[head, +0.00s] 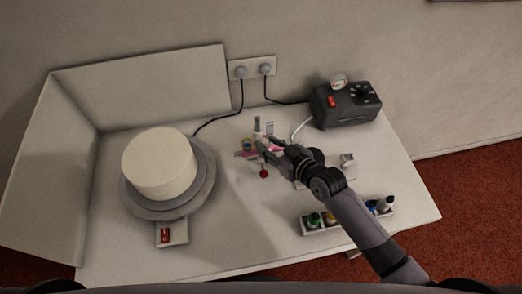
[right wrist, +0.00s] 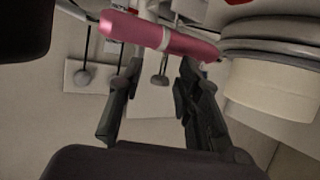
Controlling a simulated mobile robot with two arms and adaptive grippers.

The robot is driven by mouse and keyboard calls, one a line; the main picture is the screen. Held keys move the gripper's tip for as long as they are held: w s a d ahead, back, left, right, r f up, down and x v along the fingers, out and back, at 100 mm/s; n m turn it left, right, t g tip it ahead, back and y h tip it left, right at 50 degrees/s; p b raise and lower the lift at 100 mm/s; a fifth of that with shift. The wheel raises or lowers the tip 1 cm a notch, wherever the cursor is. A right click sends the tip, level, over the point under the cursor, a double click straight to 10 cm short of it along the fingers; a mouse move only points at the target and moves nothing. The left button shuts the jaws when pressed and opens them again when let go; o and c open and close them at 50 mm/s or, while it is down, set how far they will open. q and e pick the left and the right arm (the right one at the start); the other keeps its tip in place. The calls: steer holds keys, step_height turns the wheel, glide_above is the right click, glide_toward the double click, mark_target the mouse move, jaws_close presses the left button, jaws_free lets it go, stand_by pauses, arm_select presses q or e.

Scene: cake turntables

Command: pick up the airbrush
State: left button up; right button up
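The airbrush (right wrist: 158,36) has a pink body with a pale band and lies across the top of the right wrist view. In the head view only small pink parts of the airbrush (head: 275,147) show around my right gripper (head: 260,150), which hides much of it. My right gripper is open, and its two dark fingers stand apart in the right wrist view (right wrist: 160,70). The fingertips are close to the airbrush body; I cannot tell whether they touch it. My left gripper is not in view.
A white cake (head: 160,163) stands on a grey turntable (head: 207,190) at left, by a red switch (head: 166,236). A dark compressor (head: 345,104) stands at the back right. A bottle rack (head: 343,222) lies under my right arm. White panels (head: 160,85) edge the table.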

steer(key=shift+c, duration=0.3)
jaws_close()
stand_by(0.6)
